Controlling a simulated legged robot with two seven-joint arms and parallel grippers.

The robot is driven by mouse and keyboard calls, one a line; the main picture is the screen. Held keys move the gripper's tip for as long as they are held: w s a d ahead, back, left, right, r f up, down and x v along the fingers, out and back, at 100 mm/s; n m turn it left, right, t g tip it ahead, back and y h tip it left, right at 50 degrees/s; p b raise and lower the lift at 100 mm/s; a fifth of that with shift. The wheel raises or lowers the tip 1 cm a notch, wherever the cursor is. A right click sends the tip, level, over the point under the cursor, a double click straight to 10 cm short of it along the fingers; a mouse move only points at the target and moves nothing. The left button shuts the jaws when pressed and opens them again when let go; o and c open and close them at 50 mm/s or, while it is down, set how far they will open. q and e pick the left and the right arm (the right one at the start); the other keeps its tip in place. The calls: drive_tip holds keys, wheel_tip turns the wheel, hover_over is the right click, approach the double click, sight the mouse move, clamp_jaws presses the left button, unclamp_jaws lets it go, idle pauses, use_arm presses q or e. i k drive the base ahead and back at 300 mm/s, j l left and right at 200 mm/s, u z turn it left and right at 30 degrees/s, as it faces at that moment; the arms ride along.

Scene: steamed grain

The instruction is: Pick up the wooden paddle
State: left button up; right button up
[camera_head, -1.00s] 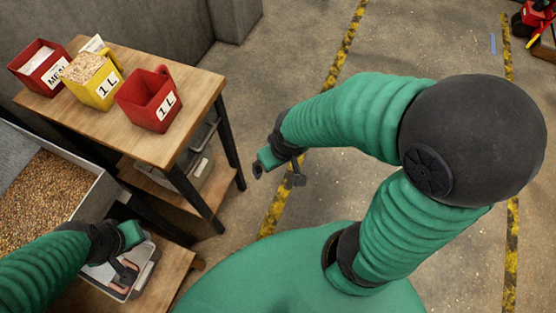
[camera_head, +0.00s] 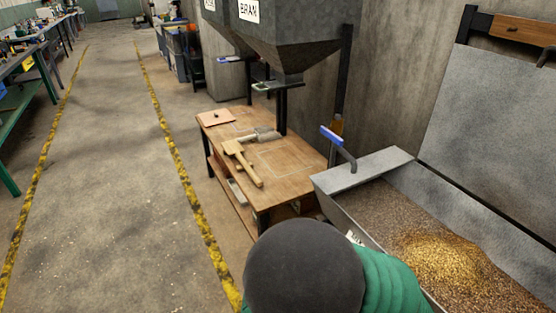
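A pale wooden tool (camera_head: 244,164) with a short wide head and a straight handle lies flat on the wooden table (camera_head: 290,188); it may be the paddle, though its head looks like a mallet's. Its handle points toward the table's near edge. Nothing of mine touches it. Neither of my grippers is in view.
A grey scoop-like tool (camera_head: 260,135) and a thin wooden board (camera_head: 215,118) lie on the table. A metal trough (camera_head: 365,172) of grain with a blue-handled lever stands right. A BRAN hopper (camera_head: 290,35) hangs above. The floor left is clear.

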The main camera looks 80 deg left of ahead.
sight(232, 147)
drive_tip(key=u, duration=2.8)
